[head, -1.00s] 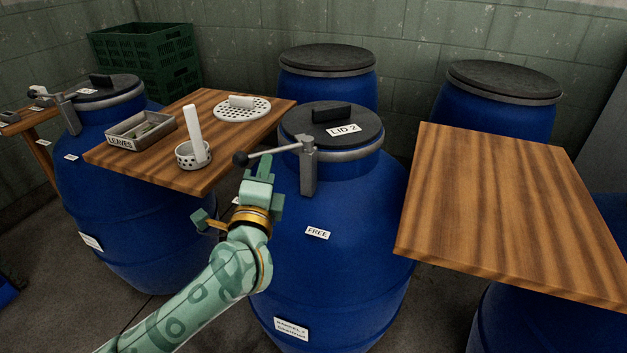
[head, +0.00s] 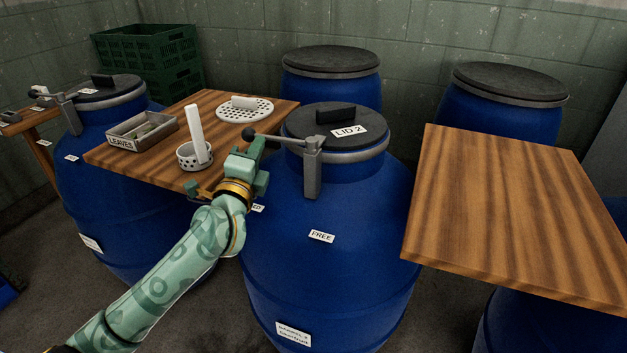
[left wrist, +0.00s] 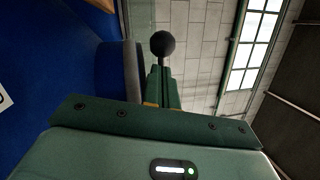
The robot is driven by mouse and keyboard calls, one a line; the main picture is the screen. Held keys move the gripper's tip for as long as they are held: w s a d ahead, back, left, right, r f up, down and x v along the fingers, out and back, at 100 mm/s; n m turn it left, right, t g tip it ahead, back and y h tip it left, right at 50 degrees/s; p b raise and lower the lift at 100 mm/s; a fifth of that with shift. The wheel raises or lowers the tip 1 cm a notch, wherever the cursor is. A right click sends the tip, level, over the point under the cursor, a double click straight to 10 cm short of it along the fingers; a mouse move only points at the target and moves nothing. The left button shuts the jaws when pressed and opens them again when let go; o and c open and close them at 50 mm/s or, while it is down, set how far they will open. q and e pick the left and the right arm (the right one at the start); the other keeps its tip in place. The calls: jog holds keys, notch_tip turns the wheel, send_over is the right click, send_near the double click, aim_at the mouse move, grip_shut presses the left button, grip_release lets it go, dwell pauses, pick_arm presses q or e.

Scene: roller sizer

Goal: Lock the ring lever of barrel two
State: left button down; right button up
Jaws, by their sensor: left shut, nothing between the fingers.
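Barrel two (head: 335,275) is the blue drum in the middle, closed by a dark lid marked LID 2 (head: 308,128). A grey ring clamps the lid. Its ring lever (head: 285,140) sticks out left from a grey bracket and ends in a black ball knob, seen in the head view (head: 248,134) and in the left wrist view (left wrist: 162,44). My left gripper (head: 252,152) is shut and empty, with its fingertips just below the knob; I cannot tell if they touch it. A FREE label (head: 321,236) is on the barrel front; another label (head: 257,208) is partly hidden by my gripper.
A wooden board (head: 240,134) left of the barrel holds a LEAVES tray (head: 142,131), a perforated cup with a white handle (head: 195,150) and a perforated disc (head: 244,109). A bare board (head: 510,210) lies to the right. More blue barrels stand around.

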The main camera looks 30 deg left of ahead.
pick_arm(q)
jog(key=shift+w+a+r, duration=0.1)
jog(key=shift+a+r, duration=0.05)
jog(key=shift+r, duration=0.05)
pick_arm(e)
jog(key=shift+a, duration=0.2)
pick_arm(q)
jog(key=shift+r, duration=0.1)
pick_arm(e)
jog(key=shift+s+a, duration=0.1)
jog(key=shift+a, duration=0.25)
jog(key=shift+d, duration=0.3)
